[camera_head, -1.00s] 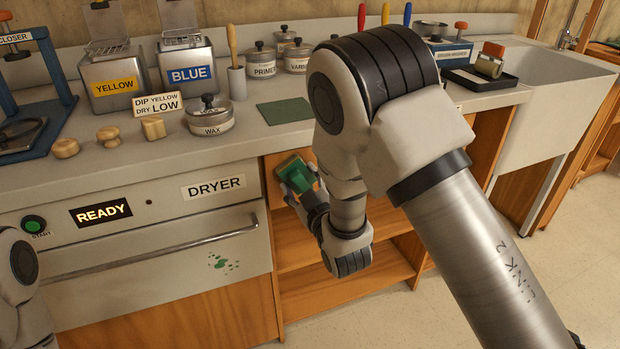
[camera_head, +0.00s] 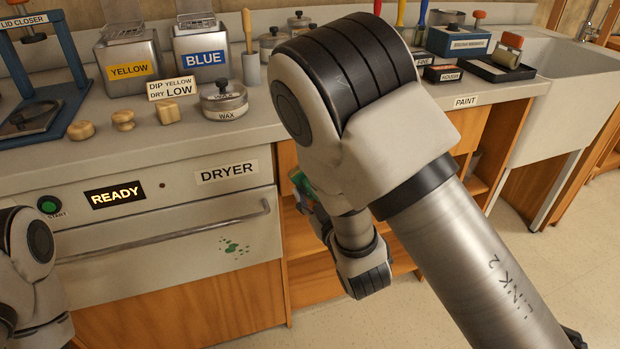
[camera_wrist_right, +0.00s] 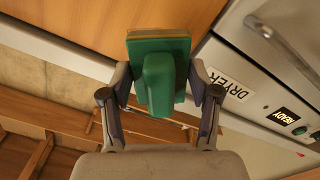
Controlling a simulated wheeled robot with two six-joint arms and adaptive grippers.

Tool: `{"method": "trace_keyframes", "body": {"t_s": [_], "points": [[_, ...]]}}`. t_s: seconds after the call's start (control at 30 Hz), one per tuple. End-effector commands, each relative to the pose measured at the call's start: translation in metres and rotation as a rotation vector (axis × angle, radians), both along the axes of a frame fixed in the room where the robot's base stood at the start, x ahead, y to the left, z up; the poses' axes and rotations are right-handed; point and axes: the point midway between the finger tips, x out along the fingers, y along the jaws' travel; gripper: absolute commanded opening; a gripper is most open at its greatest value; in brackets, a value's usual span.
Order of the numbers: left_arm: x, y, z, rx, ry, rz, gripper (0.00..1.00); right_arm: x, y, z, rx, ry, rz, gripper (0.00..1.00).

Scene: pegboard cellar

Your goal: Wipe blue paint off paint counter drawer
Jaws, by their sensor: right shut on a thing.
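A green block with a pale-edged pad (camera_wrist_right: 160,85) is held between the fingers of my right gripper (camera_wrist_right: 162,80). In the right wrist view its pad is at or close to a wooden front (camera_wrist_right: 110,22); I cannot tell whether they touch. In the head view my right arm hides most of the gripper and block. The counter's PAINT label (camera_head: 466,101) is at the right, with wood (camera_head: 468,127) below it. No blue paint shows. My left gripper is out of view.
The dryer handle (camera_head: 165,231) sticks out left of the block. Open wooden shelves (camera_head: 310,282) lie below the counter. On top stand paint tins (camera_head: 205,80), a WAX jar (camera_head: 224,100) and a black tray (camera_head: 487,70). The floor at right is clear.

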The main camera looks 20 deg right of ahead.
Motion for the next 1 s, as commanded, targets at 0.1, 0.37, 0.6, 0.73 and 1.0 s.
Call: {"method": "trace_keyframes", "body": {"t_s": [0.1,0.37,0.6,0.73,1.0], "points": [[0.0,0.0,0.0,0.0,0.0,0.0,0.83,-0.004,0.0,0.001,-0.001,-0.001,0.0,0.13],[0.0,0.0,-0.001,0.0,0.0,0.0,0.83,-0.006,0.0,0.0,-0.002,-0.001,0.001,0.13],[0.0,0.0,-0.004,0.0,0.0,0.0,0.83,-0.029,0.001,0.001,-0.006,-0.003,0.004,0.13],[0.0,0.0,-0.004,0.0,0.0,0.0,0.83,-0.034,0.0,0.003,-0.005,-0.007,0.004,0.13],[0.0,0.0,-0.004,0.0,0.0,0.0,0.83,-0.034,0.0,0.003,-0.005,-0.007,0.004,0.13]]}}
